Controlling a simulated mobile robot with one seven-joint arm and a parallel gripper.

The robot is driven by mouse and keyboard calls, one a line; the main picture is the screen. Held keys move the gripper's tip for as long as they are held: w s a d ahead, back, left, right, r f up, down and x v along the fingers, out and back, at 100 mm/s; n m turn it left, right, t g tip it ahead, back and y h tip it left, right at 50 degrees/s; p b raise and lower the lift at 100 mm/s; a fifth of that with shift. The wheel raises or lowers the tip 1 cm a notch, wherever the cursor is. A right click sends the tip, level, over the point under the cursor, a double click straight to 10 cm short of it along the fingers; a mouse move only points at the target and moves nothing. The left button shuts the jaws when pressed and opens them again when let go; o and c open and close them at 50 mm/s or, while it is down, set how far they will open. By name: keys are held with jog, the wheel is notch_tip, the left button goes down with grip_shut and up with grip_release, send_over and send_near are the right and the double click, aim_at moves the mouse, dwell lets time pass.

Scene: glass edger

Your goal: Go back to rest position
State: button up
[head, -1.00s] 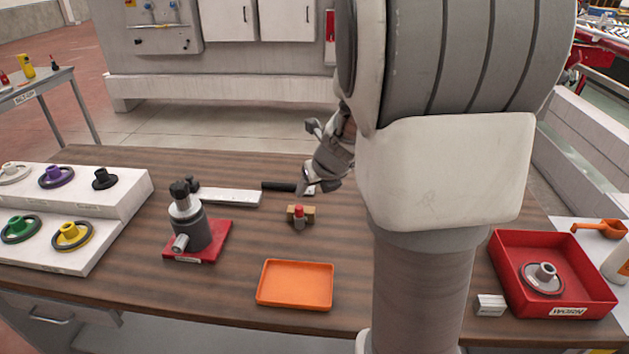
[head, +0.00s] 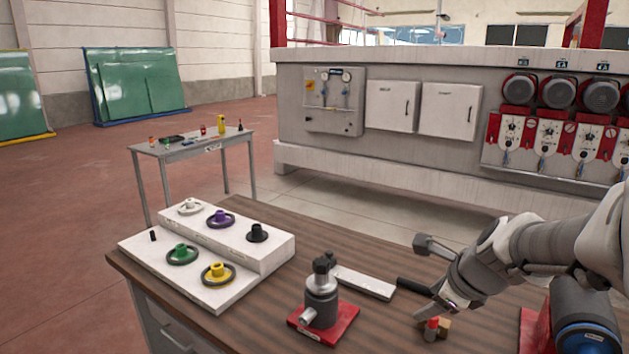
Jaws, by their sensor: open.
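My arm (head: 525,250) reaches in from the right edge over the wooden workbench (head: 250,330). My gripper (head: 428,309) is open and points down and left. In the picture it is close to the black handle (head: 414,286) of a flat white tool (head: 363,282) and to a small red-tipped piece (head: 432,325) with a tan block (head: 444,325). I see nothing held. I cannot tell the exact gap between the fingers and these things.
A grey spindle fixture (head: 321,299) stands on a red base (head: 345,318) left of my gripper. A white stepped rack (head: 270,258) holds several coloured wheels. A side table (head: 180,148) and a large machine (head: 380,150) stand behind. Open floor lies left.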

jog(key=s+a+r+n, duration=0.2)
jog(key=s+a+n, duration=0.1)
jog(key=s+n, duration=0.6)
jog(key=s+a+r+n+g+h, duration=0.1)
jog(key=s+a+n, duration=0.3)
jog(key=s+n, duration=0.5)
jog(key=shift+r+n, duration=0.65)
jog(key=shift+n, duration=3.25)
jog(key=shift+a, duration=0.1)
